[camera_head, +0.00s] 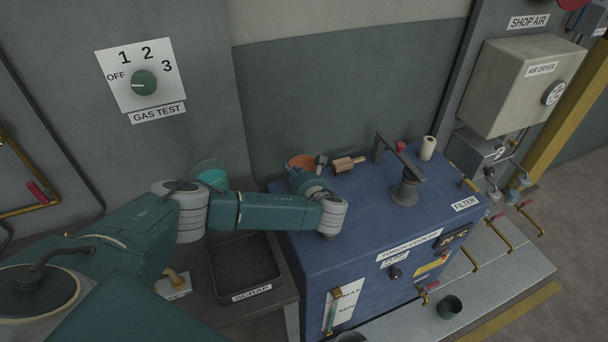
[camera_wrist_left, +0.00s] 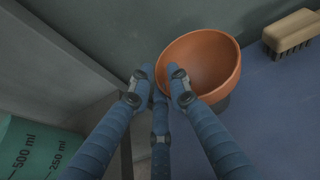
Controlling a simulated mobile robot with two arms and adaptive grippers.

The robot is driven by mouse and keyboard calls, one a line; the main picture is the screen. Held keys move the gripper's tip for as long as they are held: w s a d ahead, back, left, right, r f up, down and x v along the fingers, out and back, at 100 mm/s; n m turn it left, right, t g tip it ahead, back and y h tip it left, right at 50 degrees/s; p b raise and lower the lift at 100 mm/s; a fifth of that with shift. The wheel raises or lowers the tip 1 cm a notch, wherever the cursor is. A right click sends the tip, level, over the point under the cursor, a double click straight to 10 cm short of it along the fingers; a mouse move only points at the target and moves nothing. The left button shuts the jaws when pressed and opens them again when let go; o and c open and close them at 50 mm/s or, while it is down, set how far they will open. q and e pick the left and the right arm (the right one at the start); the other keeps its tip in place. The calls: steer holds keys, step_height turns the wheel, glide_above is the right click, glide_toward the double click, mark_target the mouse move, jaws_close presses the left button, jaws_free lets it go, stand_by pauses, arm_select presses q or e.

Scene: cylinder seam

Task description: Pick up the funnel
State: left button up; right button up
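The orange funnel (camera_head: 298,160) stands on the back left of the blue machine top, partly hidden by my left arm in the head view. My right gripper is not in view.
A brush (camera_head: 347,164) lies right of the funnel, with a dark lever fixture (camera_head: 405,188) and a white roll (camera_head: 428,148) beyond. A green measuring beaker (camera_head: 211,174) stands left, behind the black scrap tray (camera_head: 243,262). The wall is close behind. The machine's front top is clear.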

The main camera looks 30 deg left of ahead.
arm_select(q)
jaws_close()
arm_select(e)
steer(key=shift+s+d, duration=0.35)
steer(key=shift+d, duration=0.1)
arm_select(q)
steer(key=shift+r, duration=0.1)
